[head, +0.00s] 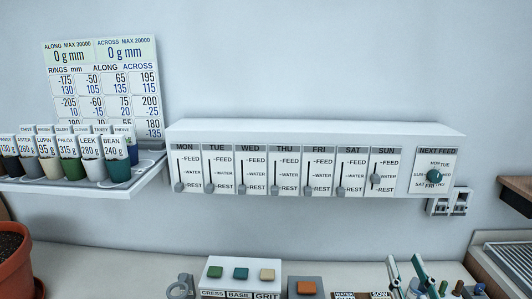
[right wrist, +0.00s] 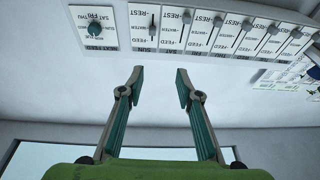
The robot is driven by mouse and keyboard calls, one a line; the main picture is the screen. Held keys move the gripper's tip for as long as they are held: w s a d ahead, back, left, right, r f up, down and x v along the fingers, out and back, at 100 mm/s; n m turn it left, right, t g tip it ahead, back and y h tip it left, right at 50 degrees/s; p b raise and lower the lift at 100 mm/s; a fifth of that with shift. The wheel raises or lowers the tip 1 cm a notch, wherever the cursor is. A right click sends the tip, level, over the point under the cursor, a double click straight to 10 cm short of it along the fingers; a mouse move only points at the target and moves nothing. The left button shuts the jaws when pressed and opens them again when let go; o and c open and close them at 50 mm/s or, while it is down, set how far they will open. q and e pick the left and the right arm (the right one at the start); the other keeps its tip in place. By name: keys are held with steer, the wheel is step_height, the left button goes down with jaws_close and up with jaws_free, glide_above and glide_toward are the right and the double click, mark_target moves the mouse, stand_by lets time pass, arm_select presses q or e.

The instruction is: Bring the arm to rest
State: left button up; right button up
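My right gripper (head: 403,261) rises from the bottom right of the head view, in front of and below the wall panel. In the right wrist view its two green fingers (right wrist: 160,75) are spread wide, with nothing between them. The fingertips are apart from the panel in that view. My left gripper is not seen.
The wall panel (head: 316,129) has day sliders: the SUN slider (head: 375,180) sits near WATER, the others near REST. A NEXT FEED dial (head: 435,176) is at right. A shelf of labelled pots (head: 118,171) is left. Buttons (head: 241,273) and an orange-topped box (head: 306,287) stand below.

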steer(key=s+a+f+n+g+y, duration=0.1)
steer(key=s+a+f+g, duration=0.2)
steer(key=f, duration=0.4)
steer(key=s+a+f+g, duration=0.2)
steer(key=f+g, duration=0.2)
steer(key=f, duration=0.3)
steer(key=s+a+f+n+g+y, duration=0.1)
steer(key=s+a+f+g, duration=0.2)
steer(key=f, duration=0.4)
steer(key=s+f+g+h, duration=0.1)
steer(key=s+f+g, duration=0.3)
steer(key=s, duration=0.5)
steer(key=s+f+g, duration=0.4)
steer(key=s+f, duration=0.1)
steer(key=s, duration=0.3)
step_height(320, 180, down, 30)
steer(key=s+g+b, duration=0.1)
steer(key=s+b, duration=0.1)
steer(key=b, duration=0.1)
arm_select(q)
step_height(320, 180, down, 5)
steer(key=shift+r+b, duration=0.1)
steer(key=shift+b, duration=0.75)
arm_select(e)
steer(key=s+d+f+g, duration=0.1)
steer(key=s+d+f, duration=0.1)
steer(key=s+f, duration=1.4)
steer(key=shift+s+d+f+h, duration=0.3)
steer(key=shift+s+d+f, duration=0.05)
steer(key=shift+f, duration=0.15)
